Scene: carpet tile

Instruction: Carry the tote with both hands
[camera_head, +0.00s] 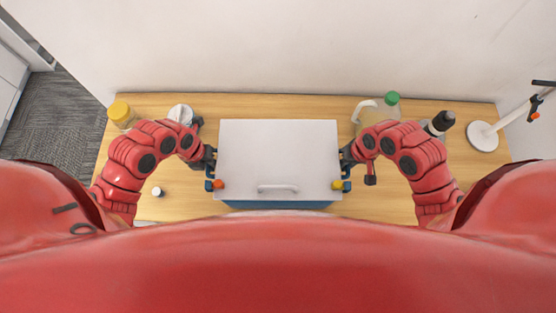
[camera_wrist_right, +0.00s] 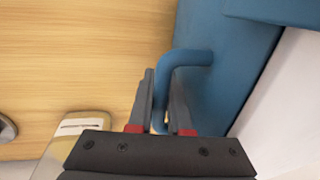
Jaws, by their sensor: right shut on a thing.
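The tote (camera_head: 278,205) is a blue box under a pale grey lid (camera_head: 278,150) with a white bar handle, in the middle of the head view. Its right side handle is a blue bent bar (camera_wrist_right: 190,57) in the right wrist view. My right gripper (camera_head: 347,158) is at the tote's right side; in the right wrist view its fingers (camera_wrist_right: 162,112) are shut on this handle, one on each side. My left gripper (camera_head: 210,160) is at the tote's left side, by the handle there; its fingers are too small to tell. Whether the tote touches the table is hidden.
The wooden table (camera_head: 280,105) runs along a white wall. A yellow-lidded jar (camera_head: 121,114) stands at the left. A green-capped jug (camera_head: 380,108), a dark-topped bottle (camera_head: 440,123) and a white-based stand (camera_head: 482,136) are at the right. A small dark-topped item (camera_head: 158,192) lies front left.

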